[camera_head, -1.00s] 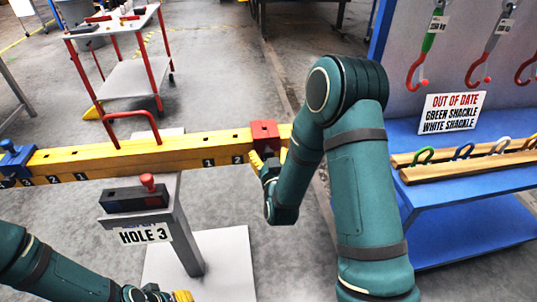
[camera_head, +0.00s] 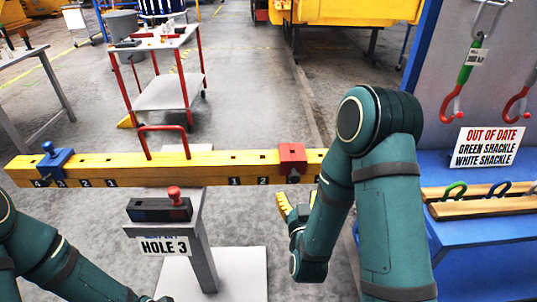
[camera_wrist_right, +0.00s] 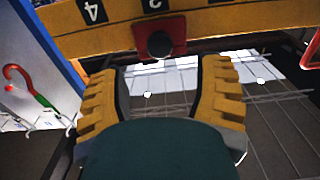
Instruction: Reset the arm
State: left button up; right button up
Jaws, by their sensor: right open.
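My right gripper (camera_head: 298,207) is open and empty, its yellow fingers just below the beam's right part. In the right wrist view its padded fingers (camera_wrist_right: 160,78) stand wide apart, with nothing between them but floor behind. The yellow beam (camera_head: 210,172) lies across the stand, with a red slider (camera_head: 292,158) on its right part and a blue slider (camera_head: 50,163) near its left end. In the wrist view the red slider (camera_wrist_right: 174,34) is beyond the fingertips, apart from them. My left arm shows at lower left; its gripper is out of the picture.
A HOLE 3 sign (camera_head: 166,246) and a dark box with a red knob (camera_head: 160,209) are on the grey stand in front of the beam. A red-legged cart (camera_head: 160,97) stands behind. A blue bench (camera_head: 480,235) with shackles and hanging hooks is at right.

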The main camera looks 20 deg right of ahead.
jog(key=s+a+f+g+y, duration=0.1)
jog(key=a+f+g+y, duration=0.15)
jog(key=f, duration=0.35)
jog(key=s+a+f+g+y, duration=0.2)
jog(key=a+f+g, duration=0.2)
jog(key=f, duration=0.3)
jog(key=s+a+f+g+y, duration=0.2)
jog(key=s+a+f+g, duration=0.2)
jog(key=s, duration=0.2)
jog(key=s+a+f+n+g+y, duration=0.1)
jog(key=s+a+f+g+y, duration=0.1)
jog(key=s+g, duration=0.3)
jog(key=shift+s+a+f+n, duration=0.3)
jog(key=shift+s+a+f, duration=0.15)
jog(key=shift+a+f, duration=0.45)
